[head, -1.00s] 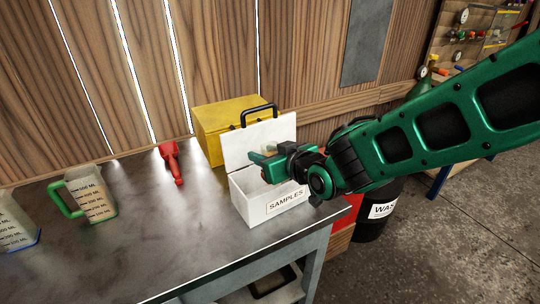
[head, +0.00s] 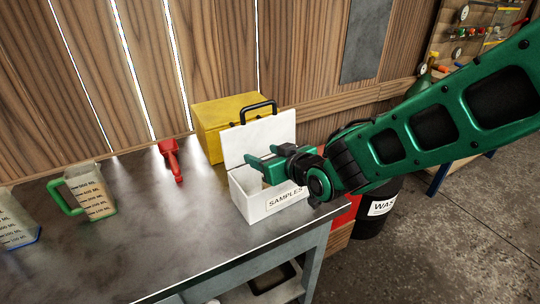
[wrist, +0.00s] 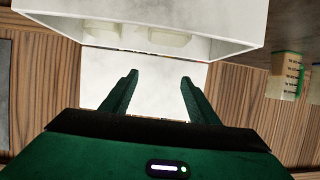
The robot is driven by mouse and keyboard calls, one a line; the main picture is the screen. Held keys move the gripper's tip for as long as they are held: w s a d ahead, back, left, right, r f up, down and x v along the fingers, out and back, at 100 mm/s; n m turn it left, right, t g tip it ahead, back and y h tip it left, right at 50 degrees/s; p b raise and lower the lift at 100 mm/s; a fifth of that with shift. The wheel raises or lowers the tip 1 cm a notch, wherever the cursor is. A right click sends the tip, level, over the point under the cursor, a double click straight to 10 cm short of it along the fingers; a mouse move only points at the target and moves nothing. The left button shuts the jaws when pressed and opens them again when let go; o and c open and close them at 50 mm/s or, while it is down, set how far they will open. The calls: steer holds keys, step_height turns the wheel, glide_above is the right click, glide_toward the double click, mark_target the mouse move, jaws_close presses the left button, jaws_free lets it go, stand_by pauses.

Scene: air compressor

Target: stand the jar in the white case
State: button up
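The white case (head: 262,207), labelled SAMPLES, stands at the table's front right corner with its lid (head: 268,138) raised. My gripper (head: 256,166) is open above the case, its fingers pointing left in front of the lid. In the wrist view my gripper (wrist: 159,78) has its fingers apart with nothing between them; the white lid (wrist: 145,85) shows behind them. The wrist view also shows the white case (wrist: 225,20) at the top. Pale rounded shapes lie inside it, and I cannot tell whether one is the jar. I cannot identify the jar elsewhere.
A yellow box (head: 217,117) stands behind the case. A red tool (head: 171,160) lies to the left. A measuring jug with a green handle (head: 88,192) and one with a blue base (head: 16,222) stand further left. The table's middle (head: 160,225) is clear.

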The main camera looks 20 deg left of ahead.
steer(key=shift+r, duration=0.1)
steer(key=r+v, duration=0.1)
steer(key=v, duration=1.1)
